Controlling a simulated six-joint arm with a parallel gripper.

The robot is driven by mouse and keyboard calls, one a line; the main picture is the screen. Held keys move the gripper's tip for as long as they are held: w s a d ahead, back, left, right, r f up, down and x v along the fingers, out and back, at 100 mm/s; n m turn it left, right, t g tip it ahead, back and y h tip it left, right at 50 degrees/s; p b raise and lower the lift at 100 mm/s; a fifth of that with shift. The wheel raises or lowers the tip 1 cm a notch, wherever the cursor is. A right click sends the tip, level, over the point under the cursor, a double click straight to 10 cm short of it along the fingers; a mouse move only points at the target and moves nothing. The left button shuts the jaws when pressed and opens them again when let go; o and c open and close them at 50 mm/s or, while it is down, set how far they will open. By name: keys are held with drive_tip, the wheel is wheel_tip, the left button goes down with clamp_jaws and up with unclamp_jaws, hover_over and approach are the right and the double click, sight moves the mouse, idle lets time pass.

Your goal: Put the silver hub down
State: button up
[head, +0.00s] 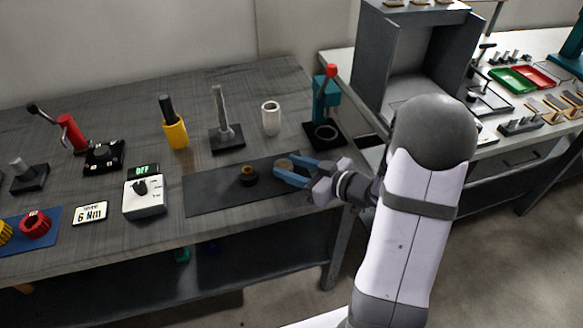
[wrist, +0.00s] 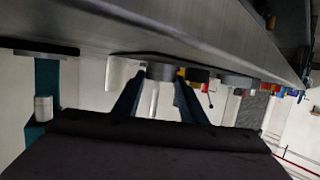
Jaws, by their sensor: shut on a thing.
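My gripper (head: 286,170) has blue fingers and is over the right part of the dark mat (head: 212,198) in the head view. It is shut on a small round greyish piece, the silver hub (head: 284,163), mostly covered by the fingers. In the wrist view, which is upside down, my gripper (wrist: 158,88) has the hub (wrist: 160,72) between its fingertips, close to the table surface. I cannot tell whether the hub touches the mat. A black round piece with a brass centre (head: 248,175) sits on the mat, left of my gripper.
A teal press with a red knob (head: 325,100) stands behind my gripper. A white cup (head: 271,118), a grey post on a base (head: 226,125) and a yellow holder (head: 175,133) stand behind the mat. A white dial box (head: 145,196) is to its left. The mat's left part is clear.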

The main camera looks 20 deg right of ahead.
drive_tip(key=shift+f, duration=0.1)
drive_tip(key=o, duration=1.4)
drive_tip(key=shift+r, duration=0.25)
drive_tip(key=v, duration=1.2)
drive_tip(key=shift+p, duration=0.4)
drive_tip(key=shift+w+f, duration=0.1)
